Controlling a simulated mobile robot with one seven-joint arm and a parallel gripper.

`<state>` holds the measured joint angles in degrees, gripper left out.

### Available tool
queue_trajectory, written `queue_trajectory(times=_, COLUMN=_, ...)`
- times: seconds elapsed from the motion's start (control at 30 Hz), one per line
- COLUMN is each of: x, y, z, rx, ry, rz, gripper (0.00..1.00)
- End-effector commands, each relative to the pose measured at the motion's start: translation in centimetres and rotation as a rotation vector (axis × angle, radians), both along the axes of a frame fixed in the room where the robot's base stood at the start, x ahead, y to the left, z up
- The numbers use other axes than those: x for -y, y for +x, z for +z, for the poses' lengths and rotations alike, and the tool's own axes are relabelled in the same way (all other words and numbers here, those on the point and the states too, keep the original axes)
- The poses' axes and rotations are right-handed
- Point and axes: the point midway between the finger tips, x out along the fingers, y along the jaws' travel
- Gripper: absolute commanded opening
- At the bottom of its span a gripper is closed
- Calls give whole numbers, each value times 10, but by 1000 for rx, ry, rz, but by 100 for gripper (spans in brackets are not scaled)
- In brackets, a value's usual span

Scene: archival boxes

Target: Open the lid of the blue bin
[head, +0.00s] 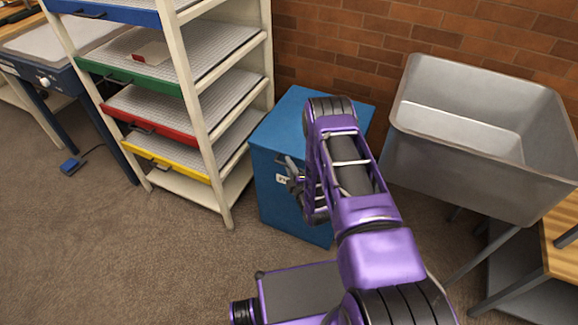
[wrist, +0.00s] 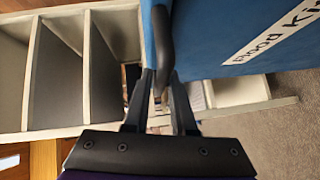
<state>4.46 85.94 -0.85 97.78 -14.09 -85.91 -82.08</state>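The blue bin (head: 278,170) stands on the carpet against the brick wall. Its flat lid (head: 286,115) looks closed, and part of it is hidden behind my purple arm. My gripper (head: 292,172) is at the bin's front face, beside a small white label. In the wrist view the bin's blue face (wrist: 215,40) fills the upper right, with a white label (wrist: 270,40) with dark lettering. A dark curved handle (wrist: 163,35) runs down between the fingertips of my gripper (wrist: 162,85). The fingers look closed on the handle, though the contact is partly hidden.
A cream rack (head: 213,130) with coloured drawers stands close to the bin's left. A grey metal sink (head: 465,145) on legs stands to its right. A blue-framed table (head: 60,80) is at the far left. Carpet at the lower left is clear, apart from a blue pedal (head: 72,164).

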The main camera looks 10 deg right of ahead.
Motion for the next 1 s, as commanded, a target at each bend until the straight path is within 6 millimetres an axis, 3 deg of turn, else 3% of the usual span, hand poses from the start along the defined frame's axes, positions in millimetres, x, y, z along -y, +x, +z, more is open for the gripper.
queue_trajectory(times=0.03, x=0, y=0, z=0, rx=0, ry=0, rz=0, gripper=13)
queue_trajectory(times=0.1, x=0, y=0, z=0, rx=0, ry=0, rz=0, gripper=1)
queue_trajectory(times=0.13, x=0, y=0, z=0, rx=0, ry=0, rz=0, gripper=0)
queue_trajectory(times=1.0, x=0, y=0, z=0, rx=0, ry=0, rz=0, gripper=0)
